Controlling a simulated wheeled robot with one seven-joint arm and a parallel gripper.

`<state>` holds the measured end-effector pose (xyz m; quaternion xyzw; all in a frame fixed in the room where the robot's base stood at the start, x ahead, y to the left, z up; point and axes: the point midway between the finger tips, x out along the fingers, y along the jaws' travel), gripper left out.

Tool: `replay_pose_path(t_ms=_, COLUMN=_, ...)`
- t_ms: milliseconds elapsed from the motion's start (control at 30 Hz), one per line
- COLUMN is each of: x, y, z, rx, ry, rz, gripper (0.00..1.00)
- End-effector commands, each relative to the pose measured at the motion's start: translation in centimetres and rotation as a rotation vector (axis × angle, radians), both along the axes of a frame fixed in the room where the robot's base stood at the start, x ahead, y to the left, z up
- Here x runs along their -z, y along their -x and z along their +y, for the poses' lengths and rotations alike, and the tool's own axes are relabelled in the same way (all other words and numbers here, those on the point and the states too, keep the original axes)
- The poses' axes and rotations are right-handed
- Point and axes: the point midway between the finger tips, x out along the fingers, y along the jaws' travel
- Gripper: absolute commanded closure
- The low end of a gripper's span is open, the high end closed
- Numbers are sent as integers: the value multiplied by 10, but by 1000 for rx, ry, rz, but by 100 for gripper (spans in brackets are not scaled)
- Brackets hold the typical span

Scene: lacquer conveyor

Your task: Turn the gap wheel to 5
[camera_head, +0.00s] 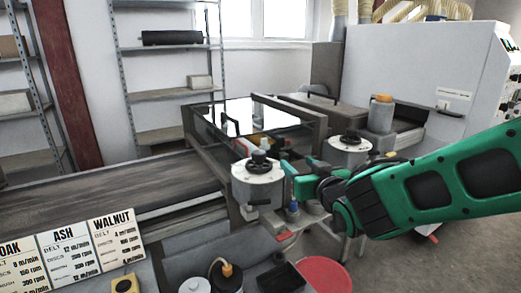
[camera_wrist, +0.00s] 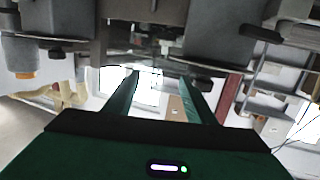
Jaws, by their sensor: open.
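Two round grey dials with black handwheels on top show in the head view: a nearer one (camera_head: 258,175) left of my gripper, and a farther one (camera_head: 350,145) behind my arm. I cannot tell which is the gap wheel, and their numbers are too small to read. My gripper (camera_head: 287,172) is just right of the nearer dial, apparently apart from it. In the upside-down wrist view my gripper (camera_wrist: 162,75) has its two green fingers spread with nothing between them. Black knobs (camera_wrist: 57,54) show there beyond the fingers.
A dark conveyor belt (camera_head: 110,195) runs along the left. A card with OAK, ASH and WALNUT settings (camera_head: 70,250) stands in front. A red round lid (camera_head: 323,274), a black tray (camera_head: 282,278) and jars sit below. A large white machine (camera_head: 420,75) stands behind; shelves stand at the back left.

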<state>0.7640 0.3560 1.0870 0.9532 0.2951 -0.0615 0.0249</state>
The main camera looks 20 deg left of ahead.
Motion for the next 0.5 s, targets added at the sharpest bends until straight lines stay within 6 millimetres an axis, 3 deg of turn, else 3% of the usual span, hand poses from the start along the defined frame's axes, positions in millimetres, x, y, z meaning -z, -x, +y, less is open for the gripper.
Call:
replay_pose_path(t_ms=33, x=-2, y=12, z=25, rx=-45, ry=-22, rz=-27, gripper=50)
replay_pose_path(t_ms=133, x=-10, y=28, z=55, rx=-100, ry=-63, rz=-71, gripper=50)
replay_pose_path(t_ms=300, x=-14, y=37, z=74, rx=-135, ry=-91, rz=-96, gripper=50)
replay_pose_path(t_ms=500, x=-14, y=19, z=90, rx=-134, ry=-93, rz=-97, gripper=50)
